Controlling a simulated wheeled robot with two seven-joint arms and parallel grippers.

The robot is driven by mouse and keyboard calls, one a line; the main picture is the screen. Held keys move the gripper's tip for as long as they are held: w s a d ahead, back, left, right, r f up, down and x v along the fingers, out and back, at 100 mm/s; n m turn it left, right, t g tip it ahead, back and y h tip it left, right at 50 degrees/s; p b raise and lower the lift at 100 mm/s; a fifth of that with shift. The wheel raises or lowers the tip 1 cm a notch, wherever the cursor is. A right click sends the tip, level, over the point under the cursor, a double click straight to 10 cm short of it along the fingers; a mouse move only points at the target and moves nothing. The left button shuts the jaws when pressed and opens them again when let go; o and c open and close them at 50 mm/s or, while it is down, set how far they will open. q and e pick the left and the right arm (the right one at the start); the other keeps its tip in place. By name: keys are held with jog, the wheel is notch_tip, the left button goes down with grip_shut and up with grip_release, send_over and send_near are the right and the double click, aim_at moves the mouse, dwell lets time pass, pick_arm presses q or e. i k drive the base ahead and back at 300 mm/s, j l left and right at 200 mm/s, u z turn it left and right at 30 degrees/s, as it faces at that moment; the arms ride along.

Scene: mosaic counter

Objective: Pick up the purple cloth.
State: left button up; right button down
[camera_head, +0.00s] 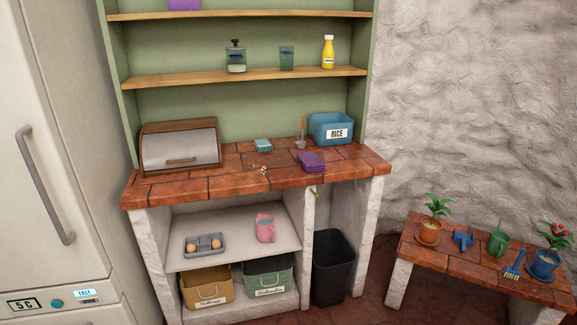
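A purple folded cloth (312,162) lies on the red tiled counter (230,185), near its front edge and right of the middle. It lies in front of the blue bin labelled RICE (330,127). Another purple thing (184,4) is partly visible on the top shelf, cut off by the upper edge of the picture. Neither of my grippers shows in the head view.
A bread box (180,147) stands at the counter's left, with a small teal item (263,145) and crumbs (262,168) near the middle. A fridge (50,150) stands left. A low plant table (470,262) stands right. The counter around the cloth is mostly clear.

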aim_at(311, 161)
jog(key=i+j+z, duration=0.1)
jog(key=j, duration=0.3)
jog(key=i+j, duration=0.15)
jog(key=j, duration=0.3)
jog(key=i+j+z, duration=0.15)
jog(key=j, duration=0.7)
jog(key=i+z, duration=0.05)
